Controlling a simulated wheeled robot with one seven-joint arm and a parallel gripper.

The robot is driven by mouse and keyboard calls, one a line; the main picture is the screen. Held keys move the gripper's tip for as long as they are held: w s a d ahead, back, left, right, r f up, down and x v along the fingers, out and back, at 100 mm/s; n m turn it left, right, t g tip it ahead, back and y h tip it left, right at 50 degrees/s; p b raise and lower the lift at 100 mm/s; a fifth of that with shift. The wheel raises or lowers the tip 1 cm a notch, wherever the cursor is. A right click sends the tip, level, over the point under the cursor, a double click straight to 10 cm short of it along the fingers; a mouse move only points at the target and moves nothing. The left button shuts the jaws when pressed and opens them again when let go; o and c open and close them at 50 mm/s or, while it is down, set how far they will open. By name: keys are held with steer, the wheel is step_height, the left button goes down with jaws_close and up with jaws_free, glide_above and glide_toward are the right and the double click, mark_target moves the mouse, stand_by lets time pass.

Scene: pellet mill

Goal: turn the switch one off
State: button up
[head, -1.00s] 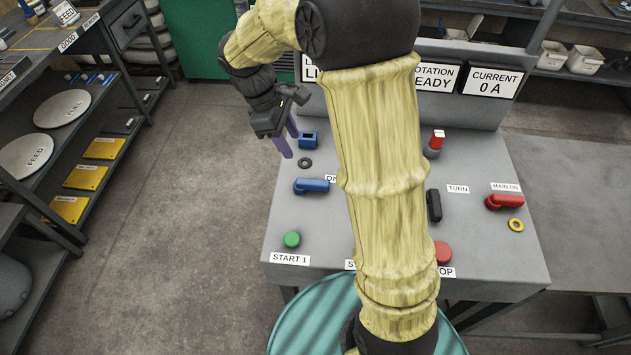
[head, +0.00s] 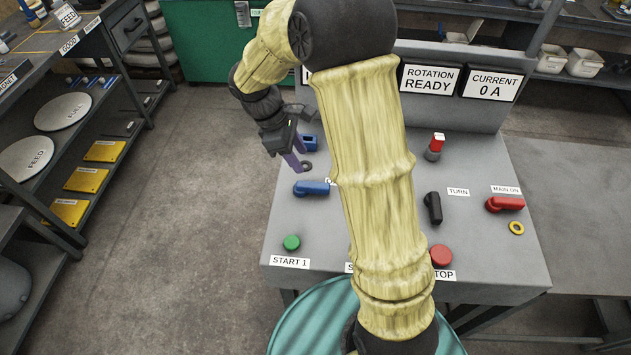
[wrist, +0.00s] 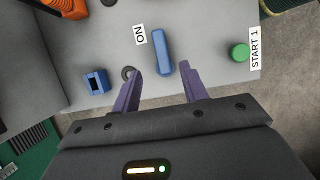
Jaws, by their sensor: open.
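The blue switch handle (head: 312,188) lies on the left part of the grey console top (head: 480,260), and I take it for switch one. In the wrist view the blue handle (wrist: 164,52) is beside an ON label (wrist: 140,35), just beyond my fingertips and between their lines. My gripper (head: 298,168) is open and empty, above the console's left edge, up-left of the handle in the head view. In the wrist view its two purple fingers (wrist: 160,72) are spread apart. My arm hides part of the console in the head view.
A blue square socket piece (head: 310,143) and a dark ring (head: 307,166) are near my gripper. A green START 1 button (head: 291,242), a black TURN switch (head: 433,208), a red MAIN ON switch (head: 505,204) and a red stop button (head: 440,256) also stand on the console. Open floor lies left.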

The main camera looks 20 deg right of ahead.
mark_target(317, 184)
steer(key=x, duration=1.1)
steer(key=shift+f, duration=0.15)
jaws_close()
